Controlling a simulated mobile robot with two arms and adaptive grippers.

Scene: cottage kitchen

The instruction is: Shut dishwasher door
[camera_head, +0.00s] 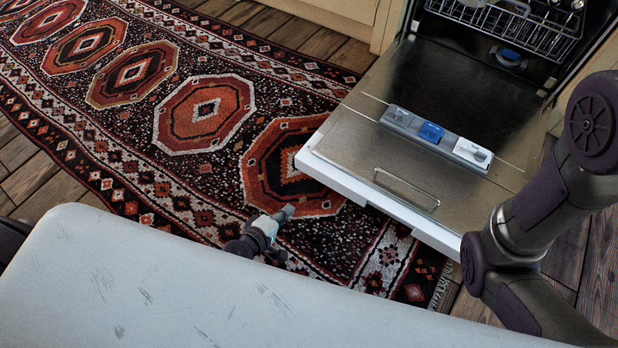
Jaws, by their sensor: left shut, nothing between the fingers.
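The dishwasher door (375,150) is folded down, open, with its steel inner face upward and its white front edge toward me. My left gripper (287,212) shows just beyond my pale body panel, to the left of the door's near-left corner and apart from it. Its fingers are shut and empty. My right arm (535,210) crosses the right side of the picture, in front of the door's near-right corner. My right gripper is out of the picture.
The dishwasher's lower rack (520,28) sits inside the dark tub at the upper right. A patterned red rug (200,113) covers the wooden floor left of the door and under its near-left side. The rug is clear of objects.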

